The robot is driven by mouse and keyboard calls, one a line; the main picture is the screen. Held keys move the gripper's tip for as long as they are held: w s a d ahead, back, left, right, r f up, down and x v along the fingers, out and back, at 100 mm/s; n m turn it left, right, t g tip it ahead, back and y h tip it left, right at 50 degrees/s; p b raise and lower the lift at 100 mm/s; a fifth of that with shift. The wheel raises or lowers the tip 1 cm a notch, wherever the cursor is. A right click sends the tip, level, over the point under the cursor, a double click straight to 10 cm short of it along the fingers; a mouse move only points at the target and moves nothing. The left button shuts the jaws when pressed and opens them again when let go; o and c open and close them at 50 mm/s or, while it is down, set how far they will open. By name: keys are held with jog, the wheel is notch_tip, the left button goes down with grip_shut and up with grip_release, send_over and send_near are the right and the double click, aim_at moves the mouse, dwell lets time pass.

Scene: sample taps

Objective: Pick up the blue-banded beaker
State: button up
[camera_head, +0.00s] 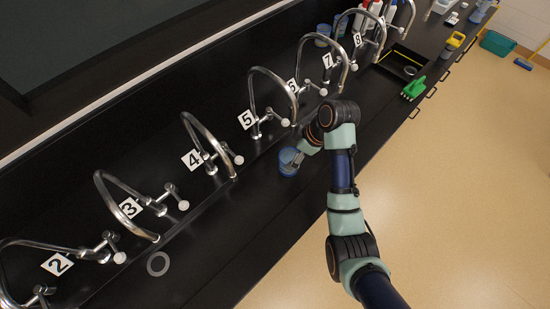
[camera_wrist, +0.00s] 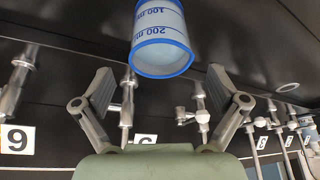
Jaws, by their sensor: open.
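The blue-banded beaker (camera_head: 288,165) stands on the black counter in front of tap 5 in the head view. In the wrist view the beaker (camera_wrist: 163,42), clear with blue rings and volume marks, shows at the top centre, partly cut off by the edge. My gripper (camera_wrist: 160,84) is open and empty, with one finger to each side of the beaker's line and the beaker just beyond the fingertips. In the head view my gripper (camera_head: 299,154) is right beside the beaker, partly hidden by my arm; whether they touch cannot be told.
A grey ring mark (camera_head: 158,264) lies near tap 3. Bottles (camera_head: 372,15), a black sink tray (camera_head: 405,62) and a green brush (camera_head: 413,88) are farther right.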

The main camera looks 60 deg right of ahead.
aim_at(287, 162)
notch_tip(287, 162, down, 2)
jog(key=shift+w+f+b, duration=0.1)
jog(key=shift+w+b, duration=0.05)
jog(key=shift+b, duration=0.2)
jog(key=b+x, duration=0.1)
jog(key=x, duration=0.4)
jog(key=shift+f, duration=0.35)
jog(key=c, duration=1.5)
jog(key=shift+r, duration=0.15)
